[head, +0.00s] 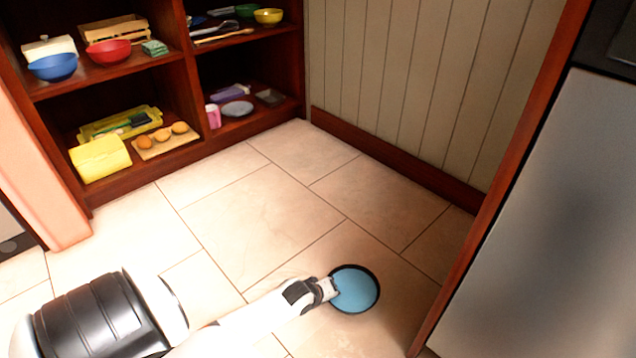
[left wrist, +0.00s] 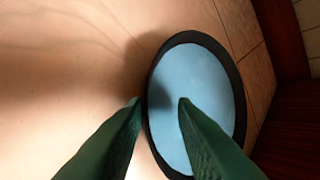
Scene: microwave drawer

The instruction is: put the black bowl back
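The black bowl (head: 355,289) has a black rim and a light blue inside. It is at the lower middle of the head view, with its opening facing the camera. My left gripper (head: 328,289) is at the bowl's left rim. In the left wrist view, the fingers (left wrist: 160,102) straddle the rim of the bowl (left wrist: 212,95), one outside and one over the inside. The fingers are part closed on it, with a small gap showing at the tips. The bowl's underside and its height over the floor are hidden. My right gripper is not in view.
A dark red shelf unit (head: 188,62) stands at the back left. It holds a blue bowl (head: 53,67), a red bowl (head: 109,52), a yellow bowl (head: 268,17) and other items. A grey appliance front (head: 545,220) stands at the right. The tiled floor (head: 260,215) between is clear.

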